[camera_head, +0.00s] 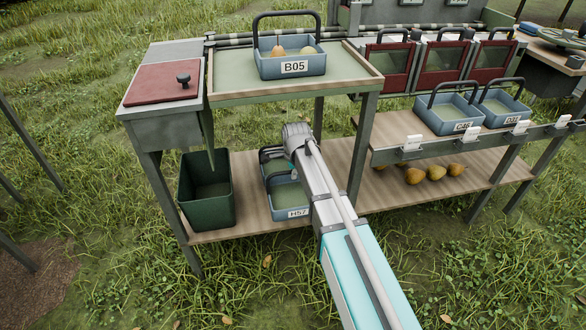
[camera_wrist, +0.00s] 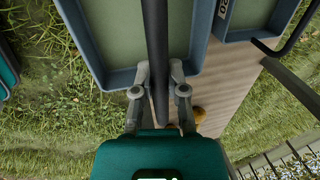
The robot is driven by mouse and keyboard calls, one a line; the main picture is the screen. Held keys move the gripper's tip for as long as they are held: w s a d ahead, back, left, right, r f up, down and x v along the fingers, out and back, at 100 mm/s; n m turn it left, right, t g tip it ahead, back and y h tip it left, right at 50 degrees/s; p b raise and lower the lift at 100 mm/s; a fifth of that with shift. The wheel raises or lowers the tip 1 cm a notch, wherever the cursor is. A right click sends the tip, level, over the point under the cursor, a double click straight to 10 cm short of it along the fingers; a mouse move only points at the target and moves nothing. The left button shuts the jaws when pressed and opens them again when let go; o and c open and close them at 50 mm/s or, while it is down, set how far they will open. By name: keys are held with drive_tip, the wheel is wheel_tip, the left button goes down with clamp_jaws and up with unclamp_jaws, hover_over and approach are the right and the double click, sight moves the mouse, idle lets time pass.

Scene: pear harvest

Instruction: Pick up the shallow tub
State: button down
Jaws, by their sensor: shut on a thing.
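In the wrist view my gripper (camera_wrist: 159,95) is shut on the dark bar handle (camera_wrist: 156,40) of a blue-grey tub (camera_wrist: 124,79). The fingers sit on either side of the bar, above the tub's near rim. The tub has a pale green floor and looks empty where it shows. In the head view my arm reaches to the lower shelf, and my gripper is hidden there. A blue tub labelled H57 (camera_head: 291,211) sits on that shelf, partly behind my arm. I cannot tell from the head view whether the held tub touches the shelf.
A second tub (camera_wrist: 238,30) lies close on the right in the wrist view. A dark green bin (camera_head: 206,200) stands left on the lower shelf (camera_head: 245,215). The upper table (camera_head: 225,95) carries tub B05 (camera_head: 290,67) with pears. Several pears (camera_head: 436,173) lie on the right shelf.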

drive_tip(key=s+d+r+p, duration=0.2)
drive_tip(key=s+r+p, duration=0.1)
drive_tip(key=s, duration=0.5)
drive_tip(key=shift+s+r, duration=0.4)
drive_tip(key=shift+r, duration=0.05)
idle(0.6)
